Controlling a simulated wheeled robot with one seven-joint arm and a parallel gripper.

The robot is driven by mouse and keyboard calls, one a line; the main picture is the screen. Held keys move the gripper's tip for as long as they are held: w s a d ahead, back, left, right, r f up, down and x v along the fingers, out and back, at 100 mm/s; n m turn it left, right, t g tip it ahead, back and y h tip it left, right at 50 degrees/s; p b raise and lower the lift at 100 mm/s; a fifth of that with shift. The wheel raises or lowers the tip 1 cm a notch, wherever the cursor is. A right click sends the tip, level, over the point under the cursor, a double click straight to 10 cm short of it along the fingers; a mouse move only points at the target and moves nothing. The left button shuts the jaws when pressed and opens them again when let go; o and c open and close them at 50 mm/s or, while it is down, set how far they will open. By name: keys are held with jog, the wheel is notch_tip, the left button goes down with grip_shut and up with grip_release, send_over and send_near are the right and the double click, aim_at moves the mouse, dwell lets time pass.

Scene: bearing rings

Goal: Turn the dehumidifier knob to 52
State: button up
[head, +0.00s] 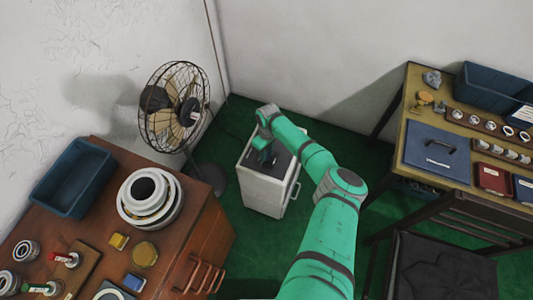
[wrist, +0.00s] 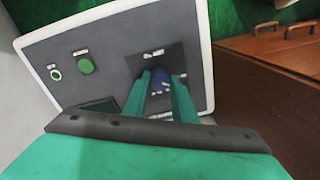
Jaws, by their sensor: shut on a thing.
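The dehumidifier (head: 262,192) is a white box standing on the green floor, with a dark top panel that faces up. In the wrist view its dark panel (wrist: 115,60) carries a blue knob (wrist: 160,77) with small labels around it. My gripper (wrist: 160,88) is shut on the blue knob, one teal finger on each side. In the head view my gripper (head: 264,156) is over the panel, and my arm hides part of it. The number at the knob is too small to read. A green button (wrist: 86,67) and a small ringed part (wrist: 56,75) sit left of the knob.
A standing fan (head: 174,108) is left of the dehumidifier. A wooden cabinet (head: 205,235) with rings and a blue bin (head: 72,180) fills the lower left. A workbench (head: 405,115) with trays and a dark seat (head: 440,268) are on the right. Green floor is clear between them.

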aim_at(267, 155)
jog(key=m, duration=0.3)
jog(key=shift+m, duration=1.4)
jog(key=shift+s, duration=0.1)
jog(key=o, duration=1)
jog(key=shift+o, duration=0.2)
jog(key=shift+r, duration=0.1)
notch_tip(267, 155, up, 11)
jog(key=shift+d+f, duration=0.2)
